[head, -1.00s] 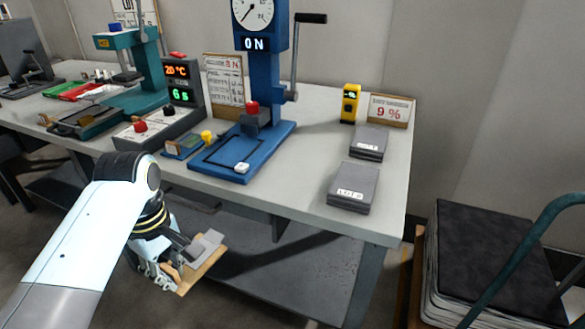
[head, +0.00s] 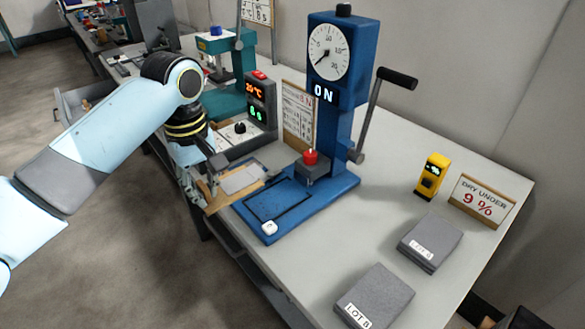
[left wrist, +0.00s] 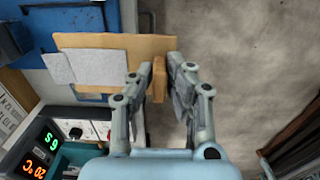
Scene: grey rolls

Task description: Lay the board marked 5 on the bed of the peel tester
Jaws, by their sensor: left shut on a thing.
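My left gripper (head: 207,182) is shut on a light wooden board (head: 222,201) by its upright tan block, which shows between the fingers in the left wrist view (left wrist: 158,78). A grey sheet (head: 241,178) lies on the board and covers its left part in the left wrist view (left wrist: 95,67). I cannot read any number on the board. The blue peel tester (head: 338,120) stands on the table, with its dial and an ON sign. Its bed (head: 278,200), with a dark rectangular outline, looks empty. The board is just left of the bed, at the table's front edge. My right gripper is not in view.
A red-knobbed clamp block (head: 312,166) stands at the bed's back, and a white knob (head: 269,228) at its front corner. A heater box with lit readouts (head: 262,101) stands behind the board. Grey lot stacks (head: 375,298) and a yellow meter (head: 432,176) are to the right.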

